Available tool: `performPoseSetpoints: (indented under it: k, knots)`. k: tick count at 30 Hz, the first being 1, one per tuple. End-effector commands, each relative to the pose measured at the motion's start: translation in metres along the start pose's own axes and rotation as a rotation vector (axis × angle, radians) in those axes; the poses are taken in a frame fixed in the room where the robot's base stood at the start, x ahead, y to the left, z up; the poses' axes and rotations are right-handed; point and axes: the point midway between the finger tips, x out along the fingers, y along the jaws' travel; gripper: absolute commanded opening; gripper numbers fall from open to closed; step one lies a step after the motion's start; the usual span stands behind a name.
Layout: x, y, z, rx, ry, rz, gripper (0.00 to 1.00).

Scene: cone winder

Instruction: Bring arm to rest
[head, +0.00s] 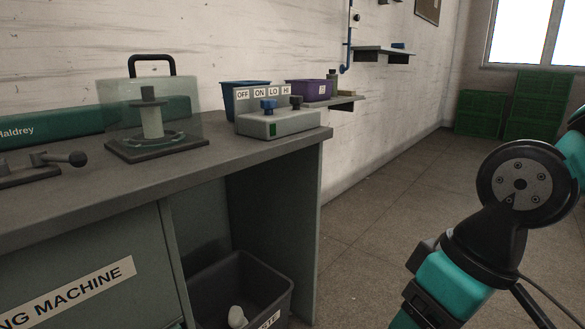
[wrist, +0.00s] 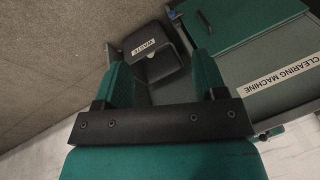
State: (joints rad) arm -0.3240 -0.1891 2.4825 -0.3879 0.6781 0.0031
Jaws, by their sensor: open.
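My arm (head: 470,255) is on the right in the head view, raised and bent beside the bench and over open floor. Its gripper cannot be made out in that view. In the wrist view my gripper (wrist: 162,72) shows two green fingers spread apart, with nothing between them. The dark waste bin (wrist: 150,48) lies beyond the fingers, apart from them. In the head view the same bin (head: 283,285) stands under the bench with a pale object inside.
The grey bench (head: 270,151) fills the left. On it are a clear cover (head: 183,112) over a spindle and a switch box (head: 290,126). Blue (head: 229,98) and purple (head: 309,95) bins are behind. Green crates (head: 535,110) stand far right. The floor between is clear.

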Motion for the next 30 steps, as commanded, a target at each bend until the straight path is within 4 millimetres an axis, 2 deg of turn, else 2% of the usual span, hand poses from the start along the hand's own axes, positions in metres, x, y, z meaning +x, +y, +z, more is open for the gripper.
performPoseSetpoints:
  k: [1,4,6,14,30]
  knots:
    - [-0.007,-0.005,0.014,-0.004,0.006,-0.016,0.65]
    - [-0.015,-0.017,0.039,-0.021,0.006,-0.05,0.65]
    - [-0.041,-0.024,0.029,-0.022,0.0,-0.049,0.65]
    - [-0.101,-0.039,0.015,-0.022,0.0,-0.048,0.65]
    - [-0.298,-0.091,-0.027,-0.021,0.001,-0.047,0.65]
